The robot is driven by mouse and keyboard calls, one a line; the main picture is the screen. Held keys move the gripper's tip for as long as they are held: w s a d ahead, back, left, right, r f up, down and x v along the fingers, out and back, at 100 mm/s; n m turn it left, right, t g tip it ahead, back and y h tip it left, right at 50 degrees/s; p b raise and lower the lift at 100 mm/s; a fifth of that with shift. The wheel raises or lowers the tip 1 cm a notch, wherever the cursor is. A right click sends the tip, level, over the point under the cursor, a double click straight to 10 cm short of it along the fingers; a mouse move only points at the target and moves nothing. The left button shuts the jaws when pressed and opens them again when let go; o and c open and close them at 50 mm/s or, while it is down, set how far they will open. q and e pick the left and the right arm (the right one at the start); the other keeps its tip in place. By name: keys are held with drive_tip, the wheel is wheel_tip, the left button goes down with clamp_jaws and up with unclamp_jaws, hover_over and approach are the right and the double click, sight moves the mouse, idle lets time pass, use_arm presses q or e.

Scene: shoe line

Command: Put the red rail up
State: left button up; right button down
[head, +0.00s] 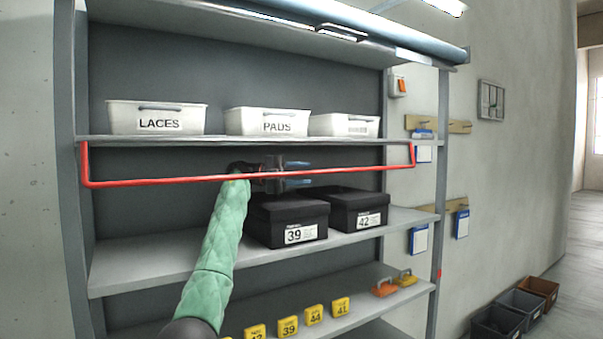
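The red rail (140,183) is a long thin bar with a short upright arm at each end. It runs across the front of the shelf unit, below the edge of the upper shelf (240,140) and above the middle shelf. My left arm, in a green sleeve, reaches up to the rail's middle. My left gripper (297,172) points right there, its two bluish fingers apart, one above and one below the rail's line. The rail shows in front of the gripper body; I cannot tell whether it lies between the fingers. My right gripper is not in view.
White bins, one marked LACES (157,118) and one PADS (266,122), stand on the upper shelf. Two black boxes, 39 (287,220) and 42 (357,209), stand on the middle shelf behind and below the rail. Yellow number blocks (289,327) sit lower. Floor crates (497,323) stand right.

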use_arm(q)
drive_tip(key=shift+d, duration=0.1)
clamp_jaws()
drive_tip(key=shift+s+f, duration=0.1)
drive_tip(key=shift+s, duration=0.05)
